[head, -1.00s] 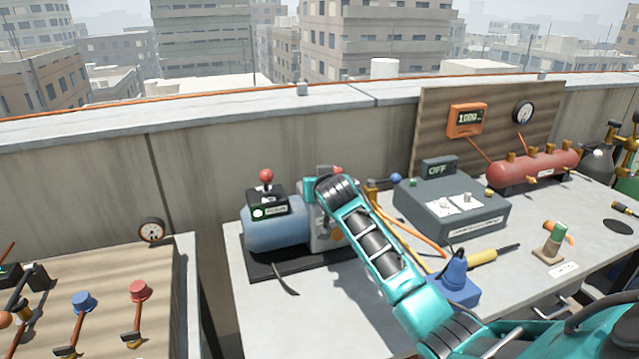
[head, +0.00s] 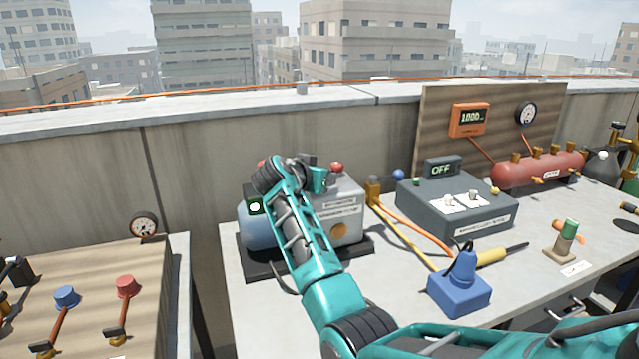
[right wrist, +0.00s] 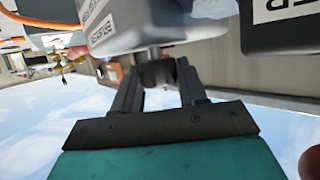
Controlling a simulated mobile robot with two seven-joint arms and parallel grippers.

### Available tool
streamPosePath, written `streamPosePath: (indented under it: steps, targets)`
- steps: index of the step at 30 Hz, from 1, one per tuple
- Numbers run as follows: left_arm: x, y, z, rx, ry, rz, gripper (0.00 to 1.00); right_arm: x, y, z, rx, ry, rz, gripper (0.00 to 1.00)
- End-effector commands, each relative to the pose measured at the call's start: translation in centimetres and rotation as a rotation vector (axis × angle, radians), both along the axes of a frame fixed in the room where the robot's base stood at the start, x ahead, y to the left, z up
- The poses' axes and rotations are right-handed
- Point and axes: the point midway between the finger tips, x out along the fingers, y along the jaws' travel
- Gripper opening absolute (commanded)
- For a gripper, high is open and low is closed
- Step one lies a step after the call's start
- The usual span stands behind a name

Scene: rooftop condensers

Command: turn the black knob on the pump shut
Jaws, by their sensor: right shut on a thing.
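The pump (head: 345,207) stands on the bench at centre left, with a grey body, a blue motor cylinder and a black base. My right arm crosses in front of it and hides part of its top. In the right wrist view, the black knob (right wrist: 156,72) sits on a short stem at the grey pump body (right wrist: 125,27). My right gripper (right wrist: 158,80) is shut on this knob, one finger on each side. In the head view the knob is hidden behind my arm. My left gripper is in neither view.
A grey control box (head: 455,208) reading OFF stands right of the pump. A red tank (head: 540,168) is at the back right. A panel with valves (head: 90,290) is at left.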

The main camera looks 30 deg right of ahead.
Motion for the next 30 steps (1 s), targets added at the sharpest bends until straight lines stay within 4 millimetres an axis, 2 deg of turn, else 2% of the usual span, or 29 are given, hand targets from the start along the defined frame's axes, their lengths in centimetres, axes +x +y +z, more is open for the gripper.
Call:
streamPosePath:
  steps: [13, 14, 18, 21, 30]
  targets:
    - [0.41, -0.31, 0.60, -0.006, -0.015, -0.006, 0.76, -0.01, 0.00, -0.05, 0.001, 0.001, -0.012, 0.11]
    - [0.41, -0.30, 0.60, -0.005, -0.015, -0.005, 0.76, 0.00, 0.00, -0.05, 0.002, 0.001, -0.012, 0.43]
    - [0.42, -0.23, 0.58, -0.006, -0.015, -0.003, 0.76, -0.01, -0.01, -0.04, 0.002, 0.001, -0.011, 0.56]
    - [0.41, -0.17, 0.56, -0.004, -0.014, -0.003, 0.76, 0.00, -0.01, -0.03, 0.001, 0.001, -0.011, 0.63]
    - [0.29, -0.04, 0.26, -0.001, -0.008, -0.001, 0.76, -0.22, 0.44, 0.19, 0.000, 0.000, -0.010, 0.63]
